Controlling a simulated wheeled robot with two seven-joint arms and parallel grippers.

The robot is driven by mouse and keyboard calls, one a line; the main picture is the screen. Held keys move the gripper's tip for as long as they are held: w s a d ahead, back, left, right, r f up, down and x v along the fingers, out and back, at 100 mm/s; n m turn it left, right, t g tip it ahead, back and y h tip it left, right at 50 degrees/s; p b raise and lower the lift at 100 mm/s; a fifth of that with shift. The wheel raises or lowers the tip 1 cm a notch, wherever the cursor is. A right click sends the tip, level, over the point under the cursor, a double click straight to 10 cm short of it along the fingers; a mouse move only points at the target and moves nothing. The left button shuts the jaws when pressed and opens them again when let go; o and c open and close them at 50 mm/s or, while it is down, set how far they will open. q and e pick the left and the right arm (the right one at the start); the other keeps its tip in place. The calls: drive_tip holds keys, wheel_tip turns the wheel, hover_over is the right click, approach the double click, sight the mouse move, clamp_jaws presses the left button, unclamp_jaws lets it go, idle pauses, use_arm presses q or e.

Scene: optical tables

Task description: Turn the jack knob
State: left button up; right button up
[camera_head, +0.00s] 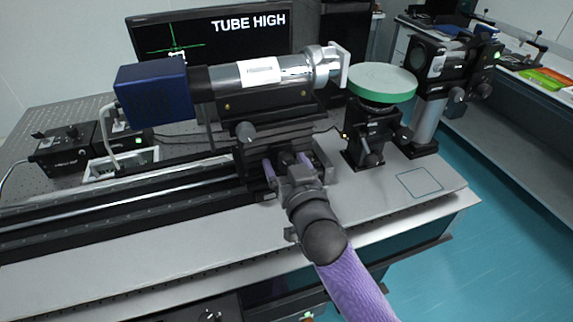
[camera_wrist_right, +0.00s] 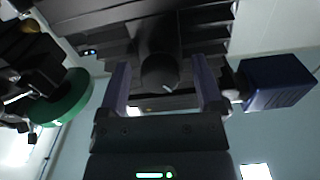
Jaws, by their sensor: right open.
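The jack knob (camera_wrist_right: 160,72) is a dark round knob with a small pale mark, on the front of the black jack (camera_head: 280,138) under the tube. In the right wrist view it sits between the two purple fingers of my right gripper (camera_wrist_right: 162,80), with a gap on each side. In the head view my right gripper (camera_head: 287,165) is open at the jack's front and largely covers the knob. The silver tube (camera_head: 285,72) with a blue box (camera_head: 155,92) at its left end lies on the jack. My left gripper is not in view.
A monitor (camera_head: 215,35) behind reads "TUBE HIGH". Another knob (camera_head: 245,132) sticks out above the jack, left of my gripper. A green disc (camera_head: 382,83) on a black mount stands to the right. The table front (camera_head: 150,240) is clear.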

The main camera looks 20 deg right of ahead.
drive_tip(key=shift+w, duration=0.15)
clamp_jaws()
drive_tip(key=shift+n, duration=0.3)
